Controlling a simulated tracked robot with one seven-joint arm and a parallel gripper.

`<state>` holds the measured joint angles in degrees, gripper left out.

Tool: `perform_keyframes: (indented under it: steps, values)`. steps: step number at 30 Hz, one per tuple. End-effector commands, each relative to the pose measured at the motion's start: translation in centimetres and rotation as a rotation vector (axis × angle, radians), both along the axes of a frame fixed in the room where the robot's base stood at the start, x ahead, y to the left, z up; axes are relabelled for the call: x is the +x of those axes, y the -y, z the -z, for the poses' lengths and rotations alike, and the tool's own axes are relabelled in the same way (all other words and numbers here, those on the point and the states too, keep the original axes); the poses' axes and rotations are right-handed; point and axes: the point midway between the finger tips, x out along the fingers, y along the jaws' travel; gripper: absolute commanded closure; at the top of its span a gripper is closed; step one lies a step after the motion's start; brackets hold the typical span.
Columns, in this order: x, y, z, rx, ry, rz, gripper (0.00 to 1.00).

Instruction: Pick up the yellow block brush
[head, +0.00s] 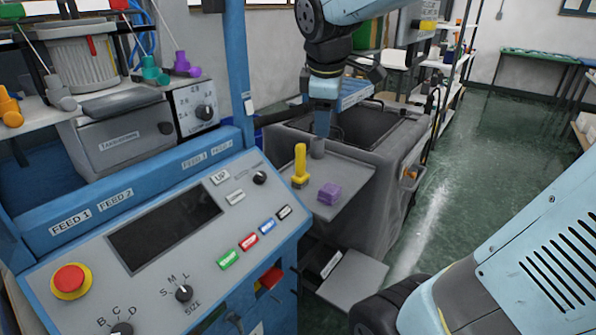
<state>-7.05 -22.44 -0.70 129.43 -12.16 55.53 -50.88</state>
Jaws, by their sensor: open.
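The yellow block brush (300,167) stands upright on a small grey shelf (345,207) beside the blue control panel, with its handle up and its block base down. My gripper (319,148) points down from the top of the head view, a little to the right of and behind the yellow brush. It is open and apart from the brush. Its fingers show nearly edge-on, so the gap between them is hard to see.
The blue control panel (160,240) with buttons and knobs fills the left front. A grey plate (352,280) sits lower down. Open green floor (480,170) lies to the right.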

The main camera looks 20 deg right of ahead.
Motion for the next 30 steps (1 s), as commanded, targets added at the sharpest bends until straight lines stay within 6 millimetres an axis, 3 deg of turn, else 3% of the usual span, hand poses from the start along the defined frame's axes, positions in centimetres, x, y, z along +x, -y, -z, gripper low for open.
perform_keyframes:
  steps: [6, 12, 20, 30]
  values:
    - [6.4, -1.4, 0.8, -0.228, -0.146, -0.469, 0.47]
    - [10.9, -2.8, 1.9, -0.384, -0.265, -0.817, 0.47]
    - [13.3, -3.5, 2.9, -0.461, -0.333, -1.005, 0.47]
    - [14.5, -1.9, 7.8, -0.463, -0.338, -1.011, 0.47]
